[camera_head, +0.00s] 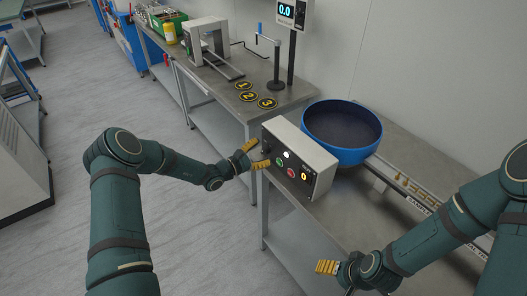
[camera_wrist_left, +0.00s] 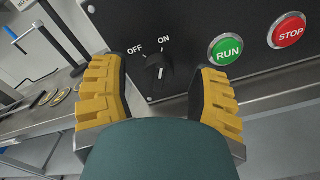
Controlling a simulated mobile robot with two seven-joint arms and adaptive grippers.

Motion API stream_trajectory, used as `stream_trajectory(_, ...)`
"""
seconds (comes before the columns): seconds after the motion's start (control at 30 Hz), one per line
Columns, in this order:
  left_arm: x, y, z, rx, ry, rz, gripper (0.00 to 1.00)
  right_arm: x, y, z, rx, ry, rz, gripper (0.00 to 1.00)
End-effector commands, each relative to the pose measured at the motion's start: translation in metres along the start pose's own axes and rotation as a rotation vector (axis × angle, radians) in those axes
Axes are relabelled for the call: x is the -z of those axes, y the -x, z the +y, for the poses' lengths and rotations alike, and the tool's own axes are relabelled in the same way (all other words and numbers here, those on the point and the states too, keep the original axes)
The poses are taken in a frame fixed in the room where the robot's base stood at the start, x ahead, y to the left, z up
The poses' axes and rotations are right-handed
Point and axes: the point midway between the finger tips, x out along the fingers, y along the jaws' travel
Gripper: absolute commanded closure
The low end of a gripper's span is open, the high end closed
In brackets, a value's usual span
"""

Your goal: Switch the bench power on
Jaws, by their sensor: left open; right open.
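The control box (camera_head: 309,145) stands on the bench, with a dark front panel and a white lamp lit. In the left wrist view its black rotary power knob (camera_wrist_left: 155,68) sits below the OFF and ON labels. I cannot tell clearly which label the knob points to. My left gripper (camera_head: 256,156) is open at the left end of the panel. In the left wrist view the yellow fingers of the left gripper (camera_wrist_left: 158,90) are on either side of the knob, with no visible contact. My right gripper (camera_head: 326,267) is open and empty, low in front of the bench.
The green RUN button (camera_wrist_left: 226,49) and red STOP button (camera_wrist_left: 287,31) are right of the knob. A blue bowl (camera_head: 343,154) stands behind the box. Numbered discs (camera_head: 247,96) lie on the bench, near a display post (camera_head: 291,50).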

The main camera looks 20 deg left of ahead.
Motion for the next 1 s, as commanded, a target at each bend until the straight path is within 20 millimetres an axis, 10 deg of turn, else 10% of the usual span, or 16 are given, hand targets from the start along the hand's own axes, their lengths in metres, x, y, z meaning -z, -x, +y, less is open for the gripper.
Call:
stream_trajectory(0.5, 0.0, 0.094, 0.001, 0.0, -0.001, 0.001, 0.39, 0.0, 0.0, 0.0, 0.0, 0.0, 0.0, 0.26)
stream_trajectory(1.0, -0.001, 0.106, 0.0, 0.0, 0.0, -0.001, 0.39, 0.0, 0.0, 0.0, 0.0, 0.0, 0.0, 0.26)
